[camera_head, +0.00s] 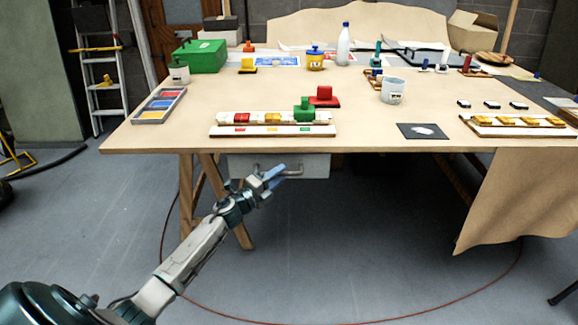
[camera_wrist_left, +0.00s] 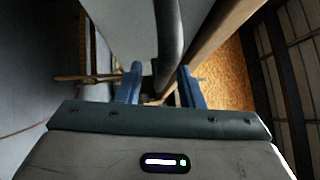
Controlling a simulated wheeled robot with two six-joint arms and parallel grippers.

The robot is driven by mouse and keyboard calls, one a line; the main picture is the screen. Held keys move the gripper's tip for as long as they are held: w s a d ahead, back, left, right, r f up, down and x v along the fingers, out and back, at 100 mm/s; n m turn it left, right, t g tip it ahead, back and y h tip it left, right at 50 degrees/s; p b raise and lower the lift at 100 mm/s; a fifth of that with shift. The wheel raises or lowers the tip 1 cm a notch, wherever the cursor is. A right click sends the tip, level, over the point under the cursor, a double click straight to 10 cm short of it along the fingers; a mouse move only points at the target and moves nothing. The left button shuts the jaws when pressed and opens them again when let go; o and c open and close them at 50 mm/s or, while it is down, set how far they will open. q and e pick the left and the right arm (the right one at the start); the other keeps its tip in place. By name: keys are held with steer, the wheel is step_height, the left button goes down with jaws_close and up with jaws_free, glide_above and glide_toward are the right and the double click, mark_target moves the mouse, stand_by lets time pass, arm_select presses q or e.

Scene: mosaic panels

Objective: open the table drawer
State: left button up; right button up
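The table drawer (camera_head: 240,166) is a light grey box under the front edge of the wooden table (camera_head: 370,118). It looks shut, its front near the table edge. Its grey bar handle (camera_head: 296,171) shows on the drawer front, partly hidden by my left gripper (camera_head: 270,177). In the left wrist view my left gripper (camera_wrist_left: 158,88) has its two blue fingers apart. The dark handle bar (camera_wrist_left: 169,45) runs down toward the gap between them, with the pale drawer front (camera_wrist_left: 118,30) behind it. I cannot tell whether a finger touches the bar. My right gripper is not in view.
Wooden trestle legs (camera_head: 215,185) stand left of the drawer. Brown paper (camera_head: 520,205) hangs off the table's right front. Strips with coloured tiles (camera_head: 270,131) lie on the table above the drawer. A thin red cable (camera_head: 400,316) curves over the otherwise clear floor in front.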

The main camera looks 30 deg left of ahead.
arm_select(q)
steer(key=shift+w+d, duration=0.2)
steer(key=shift+w, duration=0.4)
steer(key=shift+r, duration=0.1)
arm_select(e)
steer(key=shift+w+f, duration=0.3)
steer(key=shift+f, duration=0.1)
arm_select(q)
steer(key=shift+s, duration=0.1)
jaws_close()
